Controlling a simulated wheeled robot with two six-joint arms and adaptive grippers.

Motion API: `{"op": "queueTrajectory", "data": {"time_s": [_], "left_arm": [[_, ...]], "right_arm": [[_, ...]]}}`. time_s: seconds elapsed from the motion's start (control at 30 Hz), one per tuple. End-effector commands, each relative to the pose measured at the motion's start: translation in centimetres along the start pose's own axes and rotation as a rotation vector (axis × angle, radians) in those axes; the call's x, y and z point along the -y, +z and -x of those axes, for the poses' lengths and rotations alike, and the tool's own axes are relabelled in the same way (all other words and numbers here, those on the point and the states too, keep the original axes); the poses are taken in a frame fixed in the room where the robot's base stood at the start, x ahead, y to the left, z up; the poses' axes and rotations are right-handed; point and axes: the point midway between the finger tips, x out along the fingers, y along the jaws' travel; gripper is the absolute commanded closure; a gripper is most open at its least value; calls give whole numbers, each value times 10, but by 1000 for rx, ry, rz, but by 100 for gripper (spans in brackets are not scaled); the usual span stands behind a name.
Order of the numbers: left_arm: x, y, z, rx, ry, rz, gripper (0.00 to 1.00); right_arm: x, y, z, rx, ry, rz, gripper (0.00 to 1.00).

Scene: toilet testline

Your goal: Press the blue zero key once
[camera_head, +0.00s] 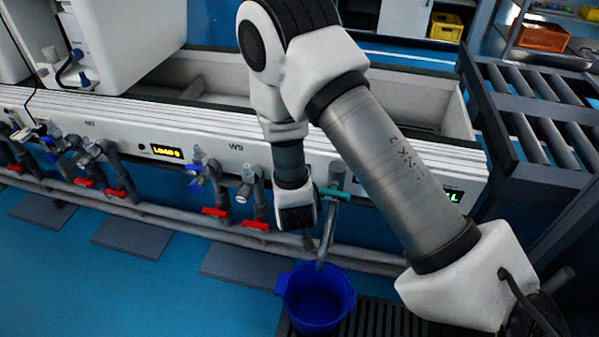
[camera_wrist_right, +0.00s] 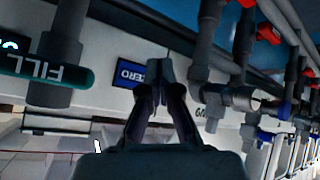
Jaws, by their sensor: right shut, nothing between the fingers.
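The blue zero key (camera_wrist_right: 131,74), marked ZERO, sits on the pale panel in the right wrist view. The closed fingertips of my right gripper (camera_wrist_right: 158,76) are in front of it and cover part of its right side. I cannot tell whether they touch the key. The fingers are together with nothing between them. In the head view my right arm reaches down to the front of the test line, and the key is hidden behind it. My left gripper is in neither view.
A teal FILL handle (camera_wrist_right: 45,70) on a grey pipe is left of the key in the wrist view. Several pipes and red-handled valves (camera_head: 256,225) line the panel front. A blue bucket (camera_head: 316,297) stands below the spout (camera_head: 326,240). Rollers (camera_head: 540,130) are at right.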

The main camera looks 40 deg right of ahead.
Motion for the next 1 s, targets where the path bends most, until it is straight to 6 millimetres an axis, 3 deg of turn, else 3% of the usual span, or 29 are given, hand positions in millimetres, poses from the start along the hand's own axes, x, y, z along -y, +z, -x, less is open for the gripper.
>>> {"op": "queueTrajectory", "data": {"time_s": [0.2,0.43,1.0], "left_arm": [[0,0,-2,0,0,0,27],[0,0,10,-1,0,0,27],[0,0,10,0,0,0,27]], "right_arm": [[-18,-17,-24,0,0,-5,100],[-29,-30,-39,1,0,-1,100],[-31,-30,-42,1,0,0,100]]}}
